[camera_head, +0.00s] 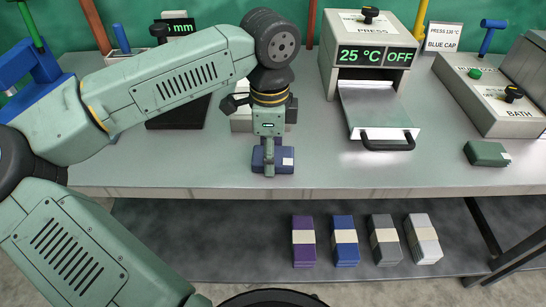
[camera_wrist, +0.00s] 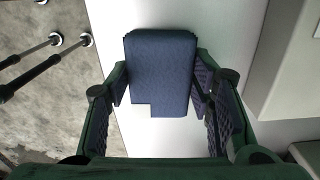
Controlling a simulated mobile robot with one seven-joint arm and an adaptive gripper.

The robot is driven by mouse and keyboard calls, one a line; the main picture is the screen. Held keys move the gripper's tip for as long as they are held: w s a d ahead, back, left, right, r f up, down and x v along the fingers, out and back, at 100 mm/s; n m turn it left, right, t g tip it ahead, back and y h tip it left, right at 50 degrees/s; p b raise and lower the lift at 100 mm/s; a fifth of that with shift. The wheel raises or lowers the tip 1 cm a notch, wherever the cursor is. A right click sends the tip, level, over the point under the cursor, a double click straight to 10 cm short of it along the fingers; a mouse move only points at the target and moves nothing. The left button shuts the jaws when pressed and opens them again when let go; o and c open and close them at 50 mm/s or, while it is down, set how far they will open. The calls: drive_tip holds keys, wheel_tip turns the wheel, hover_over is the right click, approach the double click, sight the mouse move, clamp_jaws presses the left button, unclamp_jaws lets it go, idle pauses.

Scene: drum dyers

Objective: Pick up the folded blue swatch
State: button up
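The folded blue swatch (camera_head: 262,161) is a small dark blue block with a white label at its right end. It is at the front of the grey worktop, below my gripper (camera_head: 269,169). In the wrist view the swatch (camera_wrist: 160,70) lies between the two fingers of my gripper (camera_wrist: 160,85). One finger is along each long side, very close to the cloth. Whether the pads press on it is unclear. In the head view the front finger hides part of the swatch. I cannot see any clear gap under the swatch.
The press (camera_head: 367,55) with its handled tray stands behind on the right. The bath unit (camera_head: 500,95) and a green folded swatch (camera_head: 486,154) are further right. Purple, blue, grey and white bundles (camera_head: 344,222) sit on the lower shelf. The worktop's front edge (camera_head: 200,193) is close to my gripper.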

drive_tip(key=c, duration=0.5)
